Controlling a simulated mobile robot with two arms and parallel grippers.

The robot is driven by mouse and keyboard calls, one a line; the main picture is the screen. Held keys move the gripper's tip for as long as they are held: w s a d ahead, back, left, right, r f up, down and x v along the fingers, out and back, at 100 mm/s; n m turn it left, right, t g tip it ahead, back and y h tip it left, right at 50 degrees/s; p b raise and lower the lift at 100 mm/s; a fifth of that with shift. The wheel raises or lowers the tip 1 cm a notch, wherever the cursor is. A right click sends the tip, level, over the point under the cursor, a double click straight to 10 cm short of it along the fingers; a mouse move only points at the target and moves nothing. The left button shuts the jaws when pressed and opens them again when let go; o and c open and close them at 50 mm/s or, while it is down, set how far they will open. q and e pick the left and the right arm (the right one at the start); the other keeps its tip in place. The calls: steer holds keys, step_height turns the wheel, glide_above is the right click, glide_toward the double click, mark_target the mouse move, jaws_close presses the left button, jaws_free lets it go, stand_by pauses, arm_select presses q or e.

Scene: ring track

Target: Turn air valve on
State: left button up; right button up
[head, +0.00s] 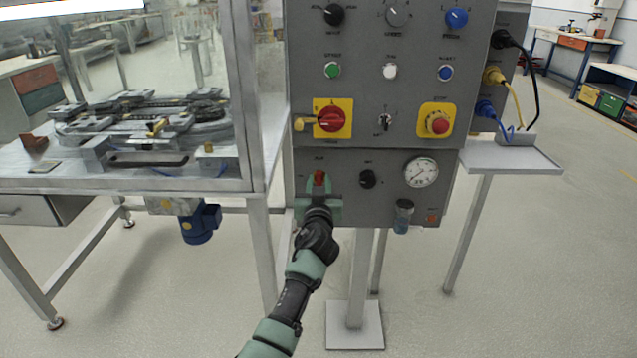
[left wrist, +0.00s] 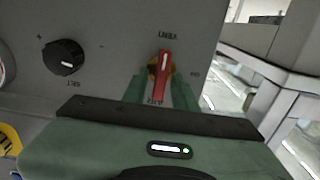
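The air valve is a small red lever on a brass-coloured base, low on the left of the grey control panel. In the head view the red lever (head: 319,178) shows just above my left gripper (head: 319,196). In the left wrist view, which looks upside down, the red lever (left wrist: 164,76) stands about upright in the picture, between the green fingers of the left gripper (left wrist: 161,90). The fingers are apart, one on each side of the lever, with some gap showing. The finger tips' depth against the panel is hard to tell. My right gripper is in neither view.
Beside the valve is a black knob (head: 367,179), also in the left wrist view (left wrist: 64,57). A pressure gauge (head: 421,172) and a filter bowl (head: 403,216) sit farther right. A red switch (head: 333,119) is above. A framed machine table stands left.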

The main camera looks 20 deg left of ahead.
arm_select(q)
jaws_close()
